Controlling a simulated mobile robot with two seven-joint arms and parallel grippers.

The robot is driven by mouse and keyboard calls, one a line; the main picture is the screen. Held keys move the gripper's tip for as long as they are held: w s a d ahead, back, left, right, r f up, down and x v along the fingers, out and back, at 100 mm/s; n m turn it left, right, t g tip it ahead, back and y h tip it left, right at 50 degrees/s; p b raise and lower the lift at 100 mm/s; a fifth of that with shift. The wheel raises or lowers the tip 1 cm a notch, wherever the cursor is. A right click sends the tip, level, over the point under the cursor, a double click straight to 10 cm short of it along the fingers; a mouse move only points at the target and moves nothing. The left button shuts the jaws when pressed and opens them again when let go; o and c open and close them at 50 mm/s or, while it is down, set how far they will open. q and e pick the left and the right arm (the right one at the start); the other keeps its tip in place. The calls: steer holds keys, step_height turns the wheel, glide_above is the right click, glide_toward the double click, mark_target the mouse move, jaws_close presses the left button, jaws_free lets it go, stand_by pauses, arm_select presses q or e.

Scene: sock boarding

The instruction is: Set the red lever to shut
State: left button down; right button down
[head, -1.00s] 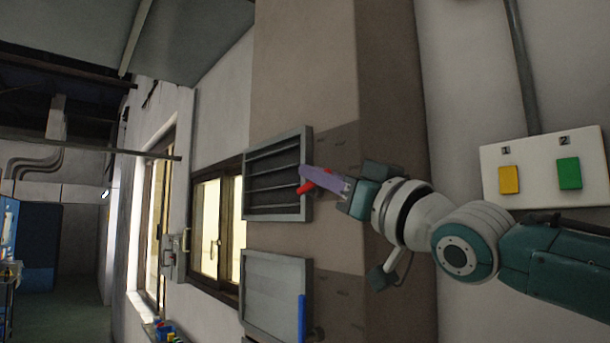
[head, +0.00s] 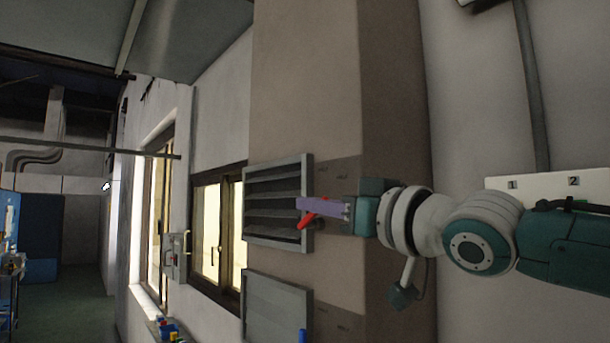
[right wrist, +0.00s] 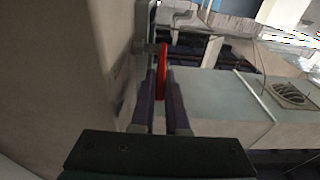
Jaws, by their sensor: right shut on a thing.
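The red lever (head: 306,220) is at the right edge of a grey louvred vent (head: 278,170) on the brown pillar. My right gripper (head: 312,206), with purple fingers, reaches in from the right at the lever and is shut on it. The fingers hide part of the lever in the head view; its red end shows below them, pointing down and left. In the right wrist view the red lever (right wrist: 163,68) stands between the fingertips (right wrist: 163,82). Dark gaps show between the vent's slats. My left gripper is not in view.
A second grey panel (head: 277,305) with a blue lever (head: 303,336) is below the vent. A window (head: 212,230) is to the left. A switch plate (head: 545,183) is on the wall behind my right arm. The pillar face above the vent is bare.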

steer(key=shift+w+r+g+h+p, duration=0.2)
steer(key=shift+r+g+h+p, duration=0.4)
steer(key=shift+p, duration=0.55)
steer(key=shift+w+a+g+p, duration=0.15)
steer(key=shift+g+p, duration=0.2)
steer(key=shift+g, duration=0.05)
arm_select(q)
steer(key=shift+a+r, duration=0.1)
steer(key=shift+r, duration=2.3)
arm_select(e)
steer(key=shift+w+a+f+g+h, duration=0.1)
steer(key=shift+w+g+h, duration=0.05)
steer(key=shift+g+h, duration=0.35)
steer(key=c, duration=0.9)
jaws_free()
